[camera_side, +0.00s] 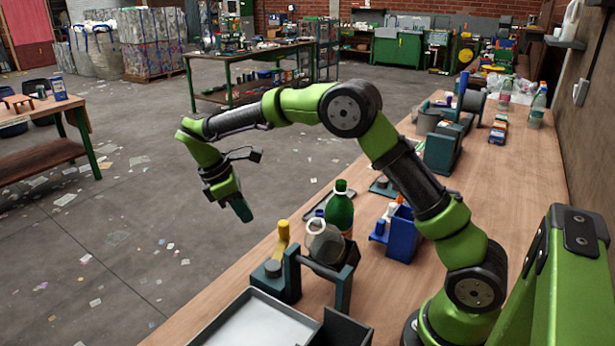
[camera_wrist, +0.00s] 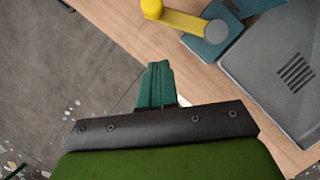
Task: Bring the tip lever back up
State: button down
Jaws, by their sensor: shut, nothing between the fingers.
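The tip lever (camera_side: 283,238) is a yellow arm with a round knob, on a dark teal stand (camera_side: 290,284) at the bench's near-left edge. In the wrist view the yellow lever (camera_wrist: 183,20) runs left from a grey hub (camera_wrist: 216,31); its exact tilt is hard to tell. Beside it, a clear jar with a pale rim (camera_side: 325,245) sits in a dark frame (camera_side: 341,285). My gripper (camera_side: 243,211) is shut and empty, hanging up and left of the lever, apart from it. Its teal fingers also show in the wrist view (camera_wrist: 156,68), below the lever.
A grey tray (camera_side: 262,325) lies beside the stand. A green bottle (camera_side: 340,210) stands behind the jar, and a blue holder (camera_side: 402,235) is to its right. Open floor (camera_side: 130,240) lies left of the bench; the air around my gripper looks clear.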

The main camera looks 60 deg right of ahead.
aim_at(284, 225)
jog(key=shift+s+d+f, duration=0.75)
jog(key=shift+s+d, duration=0.1)
jog(key=shift+d, duration=0.15)
jog(key=shift+s+d+f, duration=0.7)
jog(key=shift+s+d, duration=0.15)
jog(key=shift+d, duration=0.1)
jog(key=s+d+m, duration=0.1)
jog(key=s+m+y, duration=0.1)
jog(key=m, duration=0.1)
jog(key=shift+s+d+g, duration=0.1)
jog(key=shift+d+g, duration=0.25)
jog(key=shift+g, duration=0.05)
jog(key=shift+s+d+m+y, duration=0.25)
jog(key=shift+s+m, duration=0.3)
jog(key=shift+m, duration=0.45)
